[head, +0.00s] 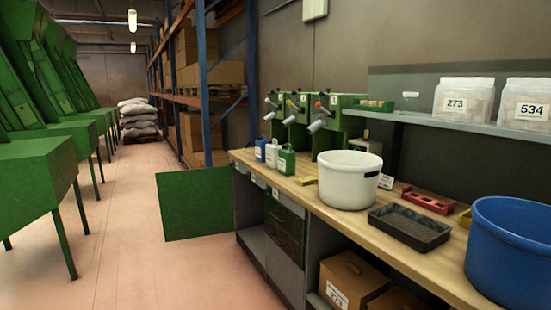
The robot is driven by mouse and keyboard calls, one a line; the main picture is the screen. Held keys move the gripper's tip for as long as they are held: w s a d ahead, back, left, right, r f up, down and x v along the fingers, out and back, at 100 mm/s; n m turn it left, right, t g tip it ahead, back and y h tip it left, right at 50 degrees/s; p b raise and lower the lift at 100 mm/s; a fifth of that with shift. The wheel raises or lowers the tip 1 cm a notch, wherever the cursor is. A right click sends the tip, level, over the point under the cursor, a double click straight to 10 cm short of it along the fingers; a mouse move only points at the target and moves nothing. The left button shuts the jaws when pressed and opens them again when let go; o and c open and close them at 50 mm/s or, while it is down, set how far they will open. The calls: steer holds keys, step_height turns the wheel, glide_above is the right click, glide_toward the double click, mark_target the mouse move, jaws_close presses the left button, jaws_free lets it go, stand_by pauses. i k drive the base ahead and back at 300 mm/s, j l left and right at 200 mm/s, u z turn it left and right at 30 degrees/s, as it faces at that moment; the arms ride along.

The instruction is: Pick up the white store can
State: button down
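In the head view, a small white can (271,154) with a handle on top and a label stands upright on the wooden workbench (408,250), near its far left end. It stands between a blue can (260,150) on its left and a green can (286,161) on its right. The three stand close together; I cannot tell whether they touch. My gripper and arm are not in view.
A large white tub (349,181), a black tray (409,228) and a blue tub (508,250) stand nearer on the bench. Green machines (318,117) stand behind the cans. A green panel (194,205) juts into the aisle. The pinkish floor (150,265) is clear.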

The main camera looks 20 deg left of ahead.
mark_target(272, 149)
steer(key=i+j, duration=0.4)
steer(key=j, duration=0.15)
steer(key=i+j, duration=0.35)
steer(key=j, duration=0.25)
steer(key=i+j+u, duration=0.1)
steer(key=i+j, duration=0.3)
steer(key=j, duration=0.15)
steer(key=i+j, duration=0.4)
steer(key=j, duration=0.15)
steer(key=i+j, duration=0.7)
steer(key=i+j+u, duration=0.15)
steer(key=i+j, duration=0.55)
steer(key=i, duration=0.15)
